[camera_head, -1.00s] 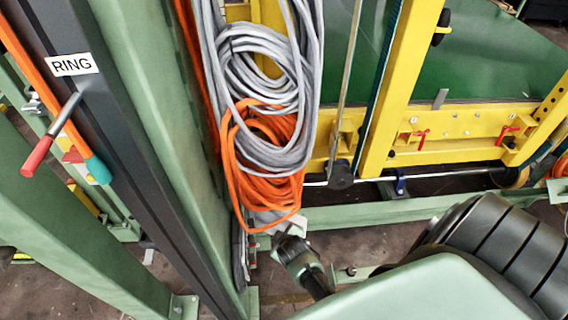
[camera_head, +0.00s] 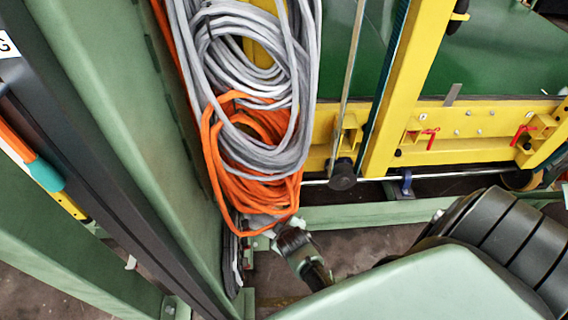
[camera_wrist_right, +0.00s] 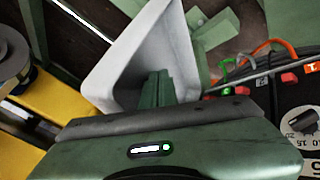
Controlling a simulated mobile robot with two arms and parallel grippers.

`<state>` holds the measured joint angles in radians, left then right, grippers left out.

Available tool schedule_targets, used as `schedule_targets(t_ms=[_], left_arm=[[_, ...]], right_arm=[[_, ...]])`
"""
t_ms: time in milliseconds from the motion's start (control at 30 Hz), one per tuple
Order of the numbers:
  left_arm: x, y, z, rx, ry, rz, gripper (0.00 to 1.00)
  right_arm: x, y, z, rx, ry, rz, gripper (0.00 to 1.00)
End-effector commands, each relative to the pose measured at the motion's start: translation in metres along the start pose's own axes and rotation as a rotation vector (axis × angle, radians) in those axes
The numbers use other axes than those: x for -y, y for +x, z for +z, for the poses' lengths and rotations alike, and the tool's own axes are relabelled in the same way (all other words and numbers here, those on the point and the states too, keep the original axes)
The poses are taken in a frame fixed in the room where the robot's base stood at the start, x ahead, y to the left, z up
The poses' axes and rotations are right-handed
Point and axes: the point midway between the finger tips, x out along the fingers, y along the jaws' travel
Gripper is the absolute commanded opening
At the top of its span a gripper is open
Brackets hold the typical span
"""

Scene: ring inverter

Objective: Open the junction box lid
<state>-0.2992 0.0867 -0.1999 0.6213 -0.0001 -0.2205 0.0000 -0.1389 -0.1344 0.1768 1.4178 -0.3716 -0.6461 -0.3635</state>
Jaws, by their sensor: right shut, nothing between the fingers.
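A pale grey, hollow, tray-like part (camera_wrist_right: 140,48), which looks like the junction box lid, is tilted in the right wrist view, its raised rim showing. My right gripper (camera_wrist_right: 157,88) is shut and empty, its green fingers in front of the part's inner face; I cannot tell whether they touch. To the right is a dark panel (camera_wrist_right: 292,98) with red connectors, wires and a dial, apparently the opened box's interior. In the head view my right wrist (camera_head: 300,250) is just below the hanging cables, where a small pale piece shows. The box is mostly hidden there. My left gripper is not in view.
Grey cable coils (camera_head: 245,70) and orange cable coils (camera_head: 235,180) hang on a green post (camera_head: 120,130), close above my right wrist. A yellow frame (camera_head: 400,90) with red levers stands behind. A yellow beam (camera_wrist_right: 62,110) is at the left in the wrist view.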

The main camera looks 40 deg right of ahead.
Motion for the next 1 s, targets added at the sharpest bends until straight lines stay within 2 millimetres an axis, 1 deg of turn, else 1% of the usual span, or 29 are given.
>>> schedule_targets(t_ms=[67,200,400,500,633,1000], left_arm=[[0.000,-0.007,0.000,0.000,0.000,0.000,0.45],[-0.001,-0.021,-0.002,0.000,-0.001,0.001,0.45],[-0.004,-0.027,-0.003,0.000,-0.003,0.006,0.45],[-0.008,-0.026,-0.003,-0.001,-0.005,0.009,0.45],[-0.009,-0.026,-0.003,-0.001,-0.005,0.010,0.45],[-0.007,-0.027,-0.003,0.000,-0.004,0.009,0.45]], right_arm=[[-0.007,0.000,-0.002,-0.012,-0.026,-0.008,0.00],[-0.022,0.007,-0.004,-0.049,-0.100,-0.043,0.00],[-0.038,0.020,-0.007,-0.096,-0.189,-0.093,0.00],[-0.047,0.029,-0.010,-0.102,-0.198,-0.099,0.00],[-0.050,0.032,-0.012,-0.102,-0.193,-0.101,0.00],[-0.049,0.031,-0.011,-0.101,-0.192,-0.101,0.00]])
